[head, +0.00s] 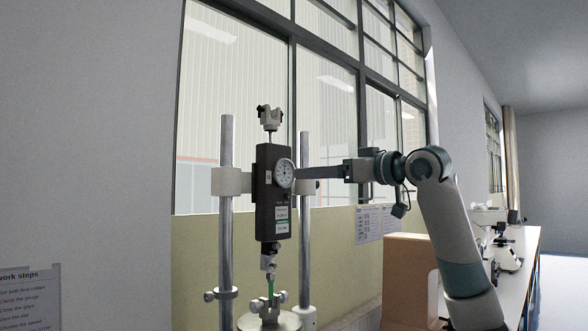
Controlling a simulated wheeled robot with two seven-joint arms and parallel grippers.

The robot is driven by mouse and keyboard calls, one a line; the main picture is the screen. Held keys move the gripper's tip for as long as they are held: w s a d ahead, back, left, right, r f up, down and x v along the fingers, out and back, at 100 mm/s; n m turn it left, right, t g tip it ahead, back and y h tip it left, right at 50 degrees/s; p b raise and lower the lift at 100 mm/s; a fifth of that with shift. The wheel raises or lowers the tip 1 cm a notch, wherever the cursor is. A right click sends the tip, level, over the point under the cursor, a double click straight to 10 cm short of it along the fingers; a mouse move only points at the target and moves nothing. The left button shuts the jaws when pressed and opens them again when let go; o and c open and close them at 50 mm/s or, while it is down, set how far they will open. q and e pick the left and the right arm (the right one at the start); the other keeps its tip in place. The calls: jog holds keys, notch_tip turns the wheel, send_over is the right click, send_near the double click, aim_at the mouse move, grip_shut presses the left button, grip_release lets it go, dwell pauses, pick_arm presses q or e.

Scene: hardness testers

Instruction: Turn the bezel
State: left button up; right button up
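A dark force gauge (266,224) hangs upright between two metal columns. Its round white dial, ringed by the bezel (285,173), is on the gauge's upper right part. My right gripper (303,173) reaches in from the right, with its long fingers pointing left and their tips at or very near the right edge of the bezel. The fingers are seen edge-on, so I cannot tell whether they are open or closed, or whether they touch the bezel. My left gripper is not in view.
The left column (226,255) and right column (305,240) flank the gauge closely. A clamp (270,117) tops the gauge, and a green piece (270,287) sits below. A brown box (408,280) stands behind my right arm. A work-steps sheet (30,298) is at lower left.

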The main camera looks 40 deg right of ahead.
aim_at(287, 174)
jog(key=w+p, duration=0.1)
jog(key=w, duration=0.2)
jog(key=w+p, duration=0.1)
jog(key=w, duration=0.2)
jog(key=w+p, duration=0.1)
jog(key=w, duration=0.2)
jog(key=shift+a, duration=0.35)
jog(key=c, duration=1.1)
jog(key=shift+o, duration=0.2)
